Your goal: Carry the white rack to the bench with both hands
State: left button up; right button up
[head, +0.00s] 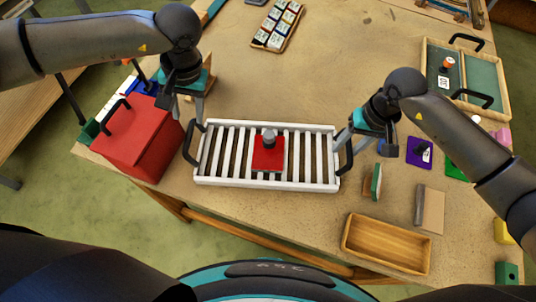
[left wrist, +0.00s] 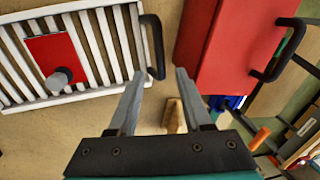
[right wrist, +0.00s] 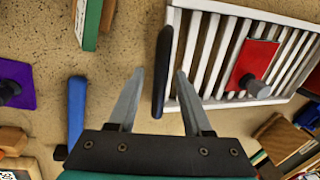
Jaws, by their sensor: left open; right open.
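The white rack (head: 212,180) lies flat on the bench, a slatted frame with a black handle at each end. A red square plate with a grey knob (head: 268,153) sits on its slats. My left gripper (head: 199,118) is open at the left handle (head: 188,145); in the left wrist view that handle (left wrist: 156,48) lies just ahead of the fingertips (left wrist: 155,74). My right gripper (head: 349,133) is open at the right handle (head: 346,160); in the right wrist view that handle (right wrist: 161,75) runs between the fingers (right wrist: 160,73). Neither gripper holds anything.
A red box (head: 140,140) with a black handle stands close left of the rack. A wooden tray (head: 388,243) and small blocks lie to the right. A green-bottomed tray (head: 430,75) is at the back right. The bench (head: 340,75) behind the rack is mostly clear.

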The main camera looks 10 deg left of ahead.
jog(key=shift+r, duration=0.25)
pick_arm(q)
jog(key=v, duration=0.3)
jog(key=shift+r, duration=0.2)
pick_arm(e)
notch_tip(320, 180, up, 11)
jog(key=d, duration=0.2)
jog(key=shift+d+r, duration=0.15)
